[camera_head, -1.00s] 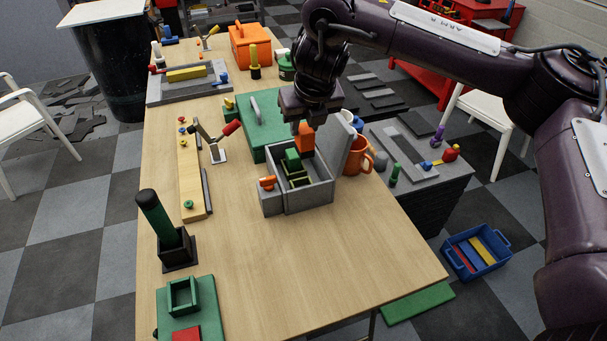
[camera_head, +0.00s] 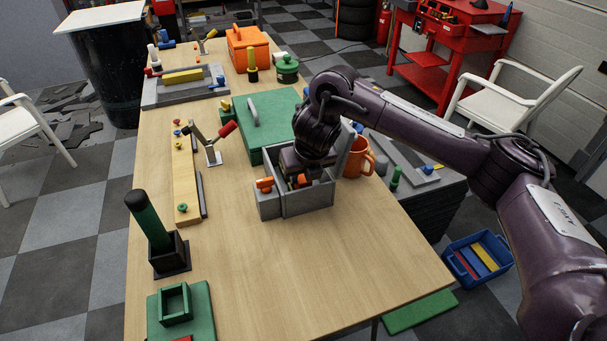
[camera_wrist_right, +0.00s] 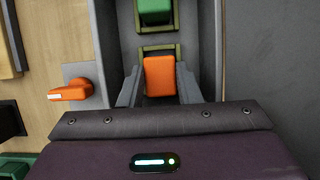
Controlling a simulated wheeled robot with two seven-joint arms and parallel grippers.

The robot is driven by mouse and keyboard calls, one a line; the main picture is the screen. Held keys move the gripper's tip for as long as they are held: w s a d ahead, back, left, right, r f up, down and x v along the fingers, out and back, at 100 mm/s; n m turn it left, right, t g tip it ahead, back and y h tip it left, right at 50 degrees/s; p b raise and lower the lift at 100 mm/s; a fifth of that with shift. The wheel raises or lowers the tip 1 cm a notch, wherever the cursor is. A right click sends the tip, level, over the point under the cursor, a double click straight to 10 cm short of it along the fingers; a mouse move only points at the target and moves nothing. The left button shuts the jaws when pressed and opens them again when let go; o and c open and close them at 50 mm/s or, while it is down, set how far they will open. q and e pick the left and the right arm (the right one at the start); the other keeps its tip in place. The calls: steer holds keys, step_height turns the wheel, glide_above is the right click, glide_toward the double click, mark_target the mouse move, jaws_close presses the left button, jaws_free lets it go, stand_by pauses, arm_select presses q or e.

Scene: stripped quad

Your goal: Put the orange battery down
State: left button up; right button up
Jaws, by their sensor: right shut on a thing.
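The orange battery (camera_wrist_right: 160,77) is between the two fingers of my right gripper (camera_wrist_right: 159,86), which is shut on it. In the head view my right gripper (camera_head: 300,181) is down inside the open grey box (camera_head: 308,202) and mostly hides the battery. In the wrist view the battery is at an olive frame (camera_wrist_right: 158,47); I cannot tell whether it rests on the bottom. A green block (camera_wrist_right: 155,12) sits in the other olive frame, ahead of it. My left gripper is not in view.
An orange lever (camera_head: 265,184) sticks out at the box's left side. The raised grey lid (camera_head: 345,150) and an orange mug (camera_head: 359,158) stand close to my right arm. A green case (camera_head: 262,125) is behind the box.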

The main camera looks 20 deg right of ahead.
steer(key=o, duration=1.1)
steer(key=shift+r, duration=0.2)
steer(key=p+v, duration=0.3)
steer(key=v, duration=0.8)
steer(key=shift+s+r, duration=0.25)
steer(key=shift+r, duration=0.05)
